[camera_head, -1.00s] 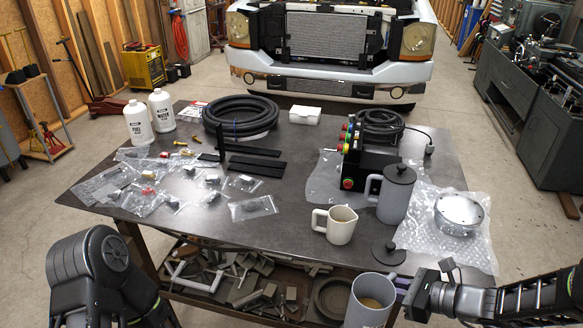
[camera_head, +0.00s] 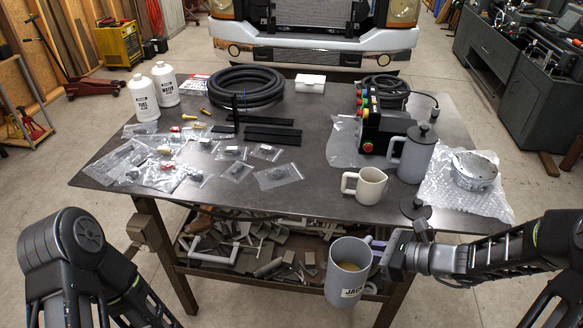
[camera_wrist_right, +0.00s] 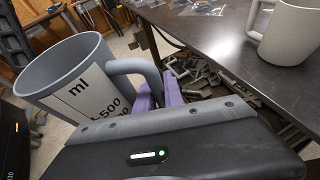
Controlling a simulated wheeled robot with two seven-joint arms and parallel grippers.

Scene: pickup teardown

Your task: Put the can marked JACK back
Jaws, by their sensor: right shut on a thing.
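The grey can marked JACK (camera_head: 347,283) is held in front of the table's front edge, roughly upright, with something brownish inside. My right gripper (camera_head: 380,250) is shut on its handle. In the right wrist view the can (camera_wrist_right: 85,85) shows a white label with "ml" and "500", and purple fingers (camera_wrist_right: 163,93) at the handle. The can is apart from the table (camera_head: 250,190), beyond its edge. My left arm shows at the lower left, but its gripper is out of view.
A cream mug (camera_head: 365,187), a grey lidded jug (camera_head: 413,158), a black lid (camera_head: 414,209) and a metal disc on bubble wrap (camera_head: 474,170) stand at the table's right. Bagged parts (camera_head: 180,175) lie left. A lower shelf (camera_head: 215,272) holds metal scraps. The table's front middle is clear.

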